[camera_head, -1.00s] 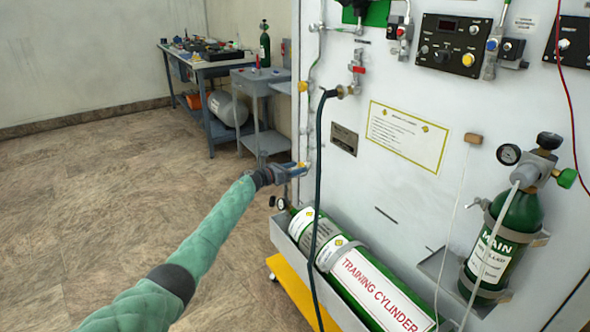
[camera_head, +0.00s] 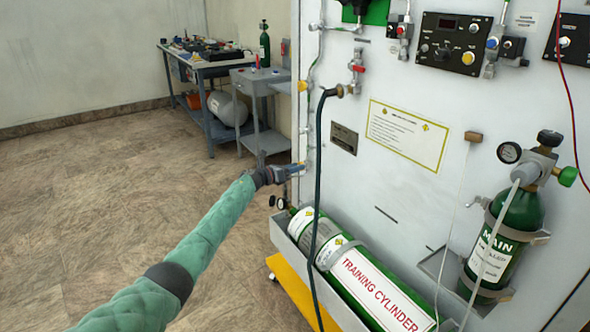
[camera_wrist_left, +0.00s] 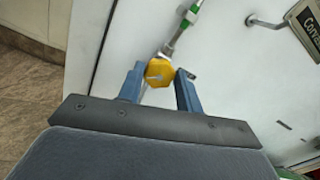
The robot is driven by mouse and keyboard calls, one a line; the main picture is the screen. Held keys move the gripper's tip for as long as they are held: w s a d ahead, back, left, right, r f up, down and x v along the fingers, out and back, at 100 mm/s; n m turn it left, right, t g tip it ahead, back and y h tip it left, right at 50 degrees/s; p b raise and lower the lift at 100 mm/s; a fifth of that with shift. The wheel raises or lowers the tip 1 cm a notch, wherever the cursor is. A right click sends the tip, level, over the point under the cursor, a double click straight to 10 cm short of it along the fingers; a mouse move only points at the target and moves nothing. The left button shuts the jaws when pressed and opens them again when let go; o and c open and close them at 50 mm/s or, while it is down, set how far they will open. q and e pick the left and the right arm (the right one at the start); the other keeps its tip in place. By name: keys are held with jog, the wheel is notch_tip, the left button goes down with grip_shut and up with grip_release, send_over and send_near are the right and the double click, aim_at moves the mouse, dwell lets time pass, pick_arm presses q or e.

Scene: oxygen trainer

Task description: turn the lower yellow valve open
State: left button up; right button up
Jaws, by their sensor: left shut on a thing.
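The lower yellow valve (camera_wrist_left: 159,72) has a yellow faceted knob on a thin pipe on the white panel. In the left wrist view it sits between the two blue-grey fingers of my left gripper (camera_wrist_left: 160,88). The gripper is shut on the knob. In the head view my left gripper (camera_head: 299,170) reaches the panel's left edge and mostly hides this valve. The upper yellow valve (camera_head: 303,86) is higher on the same pipe. My right gripper is not in view.
A dark hose (camera_head: 318,170) hangs just right of my left gripper. The green training cylinder (camera_head: 365,280) lies in a tray below it. A grey cart (camera_head: 262,110) and a workbench (camera_head: 212,65) stand behind. The floor to the left is clear.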

pick_arm(q)
jog(key=shift+w+n, duration=0.1)
jog(key=shift+n, duration=2.5)
jog(key=shift+a, duration=0.1)
jog(key=o, duration=1)
jog(key=v, duration=0.7)
jog(key=shift+s+a+p, duration=0.25)
jog(key=shift+a+p, duration=0.05)
jog(key=shift+p, duration=0.05)
